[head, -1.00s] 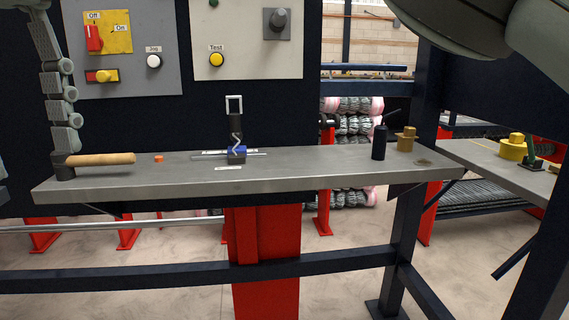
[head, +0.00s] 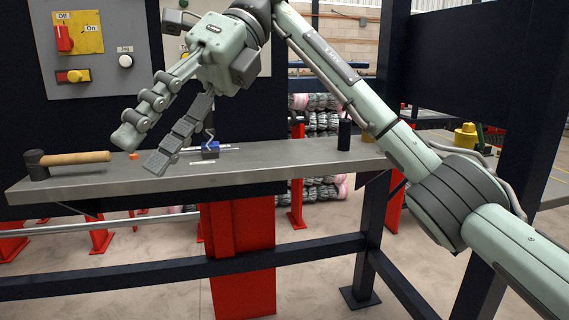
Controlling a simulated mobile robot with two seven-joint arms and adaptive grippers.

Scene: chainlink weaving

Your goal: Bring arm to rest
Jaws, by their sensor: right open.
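My right arm (head: 345,85) reaches in from the lower right and crosses the view. My right gripper (head: 138,158) is open and empty, its two fingers pointing down and to the left. It appears in front of the grey workbench (head: 270,160), between the hammer and the blue clamp in the picture. My left gripper is not in view.
A hammer with a wooden handle (head: 75,158) lies on the bench's left. A black bottle (head: 344,134) stands further right. A control panel (head: 100,45) is behind.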

